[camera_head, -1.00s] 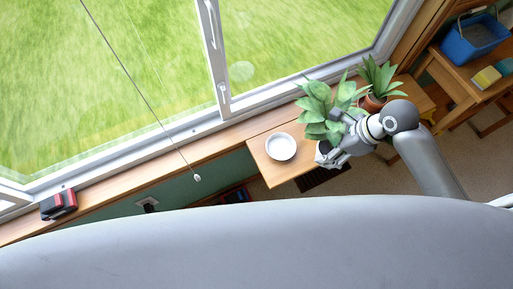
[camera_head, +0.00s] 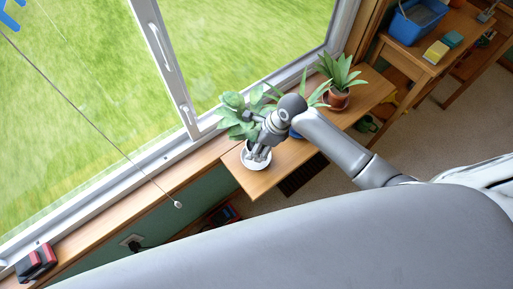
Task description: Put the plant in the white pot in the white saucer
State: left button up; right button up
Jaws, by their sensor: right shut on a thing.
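The green leafy plant (camera_head: 236,113) is at the left end of the wooden table. My right gripper (camera_head: 257,151) is shut on its pot, which is mostly hidden behind the fingers. The white saucer (camera_head: 257,165) lies near the table's left end, right under the gripper and pot, and only part of its rim shows. From above I cannot tell whether the pot touches the saucer. My left gripper is out of view.
A plant in a terracotta pot (camera_head: 337,99) stands further right on the table (camera_head: 283,167). Another plant with a bit of blue pot (camera_head: 295,134) is partly behind my right arm. The window (camera_head: 185,95) borders the back. A blue bucket (camera_head: 418,22) stands at top right.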

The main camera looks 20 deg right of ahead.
jog(key=shift+f, duration=1.6)
jog(key=shift+a, duration=0.1)
jog(key=o, duration=1.2)
jog(key=shift+f, duration=0.15)
jog(key=shift+o, duration=0.2)
jog(key=shift+r, duration=0.45)
jog(key=p+v, duration=0.1)
jog(key=v, duration=1)
jog(key=shift+r, duration=0.2)
